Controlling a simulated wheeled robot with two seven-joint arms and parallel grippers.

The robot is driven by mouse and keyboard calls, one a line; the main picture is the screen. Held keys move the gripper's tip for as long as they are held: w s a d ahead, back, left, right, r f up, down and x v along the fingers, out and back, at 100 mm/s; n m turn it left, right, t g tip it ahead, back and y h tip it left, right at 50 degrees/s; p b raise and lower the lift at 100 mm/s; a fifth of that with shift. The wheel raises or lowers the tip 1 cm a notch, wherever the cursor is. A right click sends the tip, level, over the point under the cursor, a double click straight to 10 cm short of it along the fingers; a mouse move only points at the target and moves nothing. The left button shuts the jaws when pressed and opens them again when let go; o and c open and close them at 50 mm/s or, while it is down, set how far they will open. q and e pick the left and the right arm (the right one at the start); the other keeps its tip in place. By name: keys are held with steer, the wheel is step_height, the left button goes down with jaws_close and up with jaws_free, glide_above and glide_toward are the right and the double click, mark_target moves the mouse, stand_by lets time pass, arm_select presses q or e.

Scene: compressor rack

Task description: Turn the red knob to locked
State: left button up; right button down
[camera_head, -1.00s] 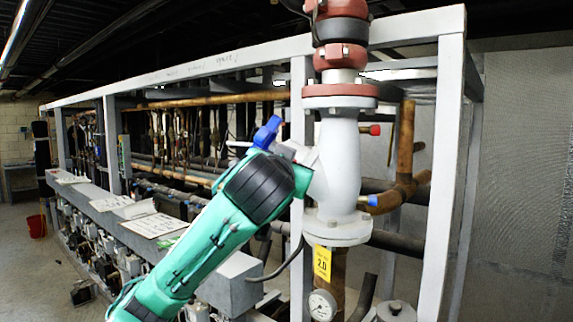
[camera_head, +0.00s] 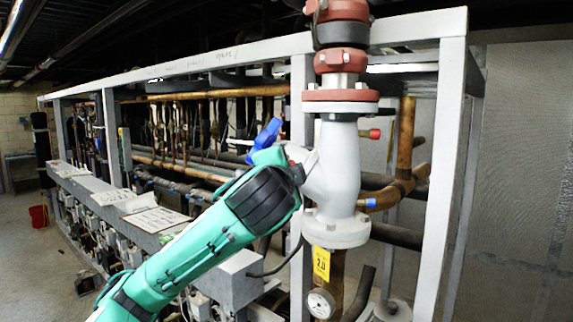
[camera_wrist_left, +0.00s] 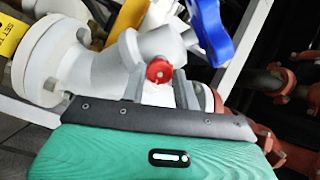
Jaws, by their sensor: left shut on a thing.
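The red knob (camera_wrist_left: 159,71) shows in the left wrist view on the side of the white valve body (camera_head: 338,180). My left gripper (camera_wrist_left: 158,85) is shut on the red knob, with a finger on either side of it. In the head view my left gripper (camera_head: 297,165) reaches the left side of the valve body, and my wrist hides the knob there. A blue lever handle (camera_head: 265,138) stands just beyond my gripper; it also shows in the left wrist view (camera_wrist_left: 210,30). My right gripper is not in view.
A white frame post (camera_head: 446,180) stands right of the valve. A yellow tag (camera_head: 321,263) and a pressure gauge (camera_head: 321,303) are below it. A small red-capped fitting (camera_head: 374,134) and a blue-capped one (camera_head: 371,203) stick out on its right.

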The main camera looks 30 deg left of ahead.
arm_select(q)
steer(key=shift+m, duration=0.7)
steer(key=shift+f+p, duration=0.1)
steer(key=shift+p, duration=0.25)
steer(key=o, duration=1)
steer(key=shift+c, duration=0.2)
